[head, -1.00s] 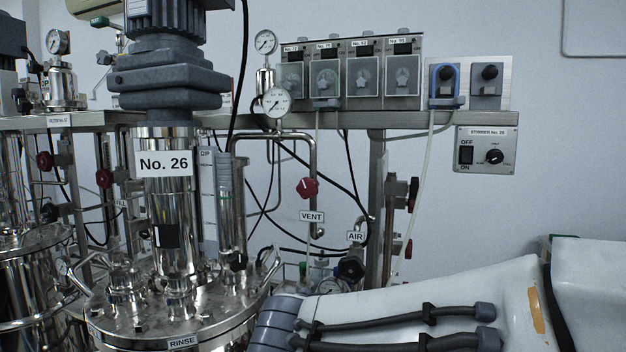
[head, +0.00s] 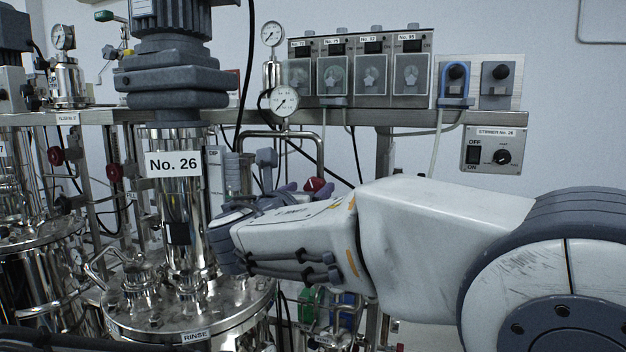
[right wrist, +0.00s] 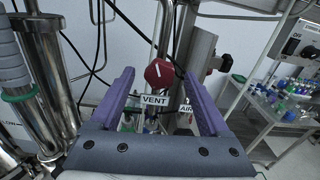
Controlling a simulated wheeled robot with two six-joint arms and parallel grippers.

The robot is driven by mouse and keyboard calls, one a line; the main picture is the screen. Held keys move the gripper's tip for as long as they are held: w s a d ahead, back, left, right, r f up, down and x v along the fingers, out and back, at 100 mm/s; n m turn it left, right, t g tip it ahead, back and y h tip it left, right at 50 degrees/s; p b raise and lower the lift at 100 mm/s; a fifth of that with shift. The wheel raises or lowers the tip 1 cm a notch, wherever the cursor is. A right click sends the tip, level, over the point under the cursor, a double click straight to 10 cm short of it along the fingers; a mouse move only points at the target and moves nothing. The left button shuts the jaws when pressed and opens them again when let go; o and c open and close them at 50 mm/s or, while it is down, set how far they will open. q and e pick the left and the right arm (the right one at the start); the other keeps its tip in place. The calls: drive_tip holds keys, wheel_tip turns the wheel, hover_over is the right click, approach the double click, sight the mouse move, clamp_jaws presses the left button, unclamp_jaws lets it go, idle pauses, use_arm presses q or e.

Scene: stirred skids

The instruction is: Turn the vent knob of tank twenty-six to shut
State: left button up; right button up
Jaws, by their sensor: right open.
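The vent knob (right wrist: 159,73) is round and red with a white pointer line, between the open purple fingers in the right wrist view, beyond their tips. The line stands nearly upright, tilted a little. The VENT label (right wrist: 154,100) is just below it. In the head view only part of the red knob (head: 316,184) shows above my right arm, which hides the label. My right gripper (right wrist: 159,78) is open and empty, facing the knob; I see no contact. Tank No. 26 (head: 174,163) stands left of the gripper. My left gripper is not in view.
Steel pipes and two gauges (head: 285,101) rise behind my right arm. The AIR label (right wrist: 186,108) sits near the right finger. The stirrer box (head: 493,150) hangs on the right. The RINSE label (head: 195,336) is on the tank lid.

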sight(313, 186)
drive_tip(key=shift+p+x, duration=0.3)
drive_tip(key=shift+x, duration=1.25)
